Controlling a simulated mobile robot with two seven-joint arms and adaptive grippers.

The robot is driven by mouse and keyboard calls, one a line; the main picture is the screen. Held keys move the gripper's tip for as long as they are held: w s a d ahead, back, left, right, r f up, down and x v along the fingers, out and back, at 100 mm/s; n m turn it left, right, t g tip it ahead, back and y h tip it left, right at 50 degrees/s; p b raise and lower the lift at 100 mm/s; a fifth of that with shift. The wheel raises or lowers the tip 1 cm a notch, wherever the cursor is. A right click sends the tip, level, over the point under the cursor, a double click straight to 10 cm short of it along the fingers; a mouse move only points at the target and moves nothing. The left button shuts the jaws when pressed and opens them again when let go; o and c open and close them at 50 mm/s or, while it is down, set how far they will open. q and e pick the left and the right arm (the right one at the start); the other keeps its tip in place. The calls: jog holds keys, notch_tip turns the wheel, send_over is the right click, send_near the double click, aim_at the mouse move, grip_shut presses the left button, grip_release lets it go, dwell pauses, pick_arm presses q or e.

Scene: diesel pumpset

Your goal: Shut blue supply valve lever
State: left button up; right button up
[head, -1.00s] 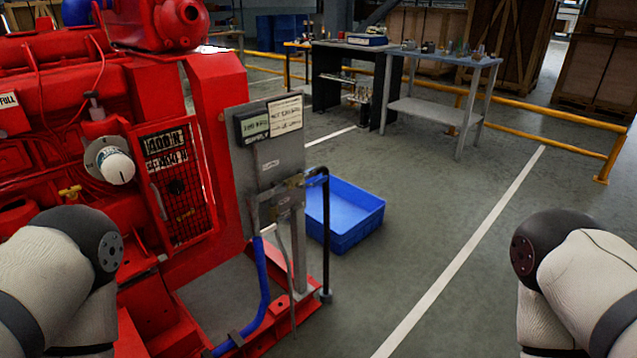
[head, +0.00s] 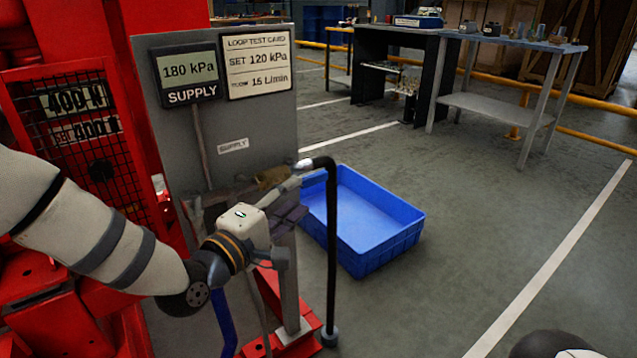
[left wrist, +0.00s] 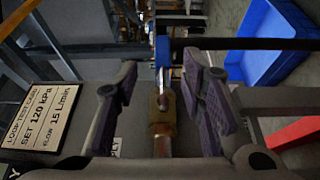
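The blue supply valve lever (left wrist: 162,52) shows in the left wrist view, joined by a metal stem to a brass valve body (left wrist: 160,115). My left gripper (head: 283,205) is at the valve in front of the panel. In the left wrist view its purple-padded fingers (left wrist: 163,85) are open, one on each side of the valve and lever stem, with gaps visible. My right gripper is out of view.
The grey panel (head: 240,120) carries a display (head: 187,75) reading 180 kPa SUPPLY and a test card (head: 258,64). A black hose (head: 331,250) stands just right of the gripper. A blue crate (head: 410,235) lies on the floor behind. Floor at right is clear.

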aim_at(314, 182)
pick_arm(q)
jog(key=x, duration=0.4)
jog(key=b+x, duration=0.1)
jog(key=x, duration=0.2)
jog(key=shift+w+d+f+b, duration=0.2)
jog(key=shift+w+f+b, duration=0.05)
jog(key=shift+w+b, duration=0.1)
jog(key=shift+w+d+r, duration=0.1)
jog(key=shift+w+d, duration=0.2)
jog(key=shift+w, duration=0.2)
grip_shut()
